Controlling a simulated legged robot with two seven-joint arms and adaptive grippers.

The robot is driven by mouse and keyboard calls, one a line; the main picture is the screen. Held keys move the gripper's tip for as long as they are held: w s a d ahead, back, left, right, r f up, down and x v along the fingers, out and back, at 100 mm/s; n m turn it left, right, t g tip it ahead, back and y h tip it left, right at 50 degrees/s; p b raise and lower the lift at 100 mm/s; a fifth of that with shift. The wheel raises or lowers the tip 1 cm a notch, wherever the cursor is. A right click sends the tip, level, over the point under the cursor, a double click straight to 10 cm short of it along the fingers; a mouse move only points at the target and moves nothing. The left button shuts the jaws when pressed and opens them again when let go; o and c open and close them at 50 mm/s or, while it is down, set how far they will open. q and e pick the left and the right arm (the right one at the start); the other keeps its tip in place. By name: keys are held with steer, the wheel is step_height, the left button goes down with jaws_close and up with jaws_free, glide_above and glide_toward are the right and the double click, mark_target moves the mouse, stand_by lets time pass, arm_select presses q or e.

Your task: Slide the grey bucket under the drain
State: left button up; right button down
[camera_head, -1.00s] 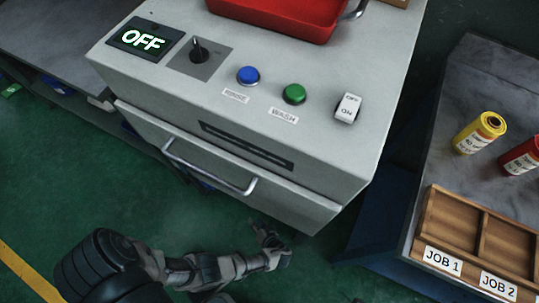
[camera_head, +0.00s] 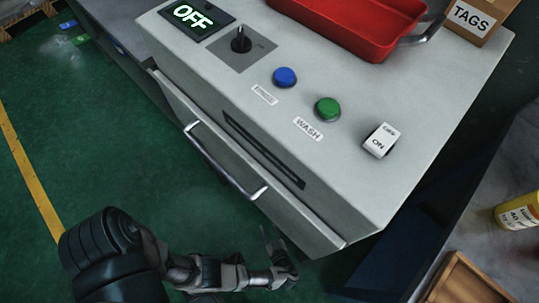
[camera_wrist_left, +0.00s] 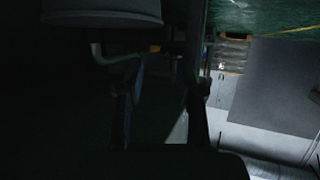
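In the left wrist view, a dark, rounded bucket-like shape with a rim (camera_wrist_left: 100,17) shows at the top left; it looks like the grey bucket, cut off by the frame edge. A bent pipe with a yellow part (camera_wrist_left: 122,52), likely the drain, shows close by the rim. The picture is too dark to tell their exact alignment. My left gripper (camera_wrist_left: 165,105) has its two fingers apart with nothing visible between them. In the head view my left gripper (camera_head: 278,253) is low beside the machine's front, and neither bucket nor drain shows. My right gripper is not in view.
The grey machine (camera_head: 345,185) has a front panel with a bar handle (camera_head: 225,165), buttons and an OFF display (camera_head: 196,15). A red tray (camera_head: 365,25) sits on top. A side table with a yellow canister (camera_head: 518,212) is at right. Green floor (camera_head: 85,130) is open at left.

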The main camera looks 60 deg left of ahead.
arm_select(q)
steer(key=b+x, duration=0.2)
steer(key=x, duration=1.3)
steer(key=shift+s+a+f+b, duration=0.1)
steer(key=shift+a+f+b, duration=0.05)
steer(key=shift+f+b, duration=0.15)
steer(key=shift+a+f, duration=0.1)
steer(key=shift+a, duration=0.5)
jaws_close()
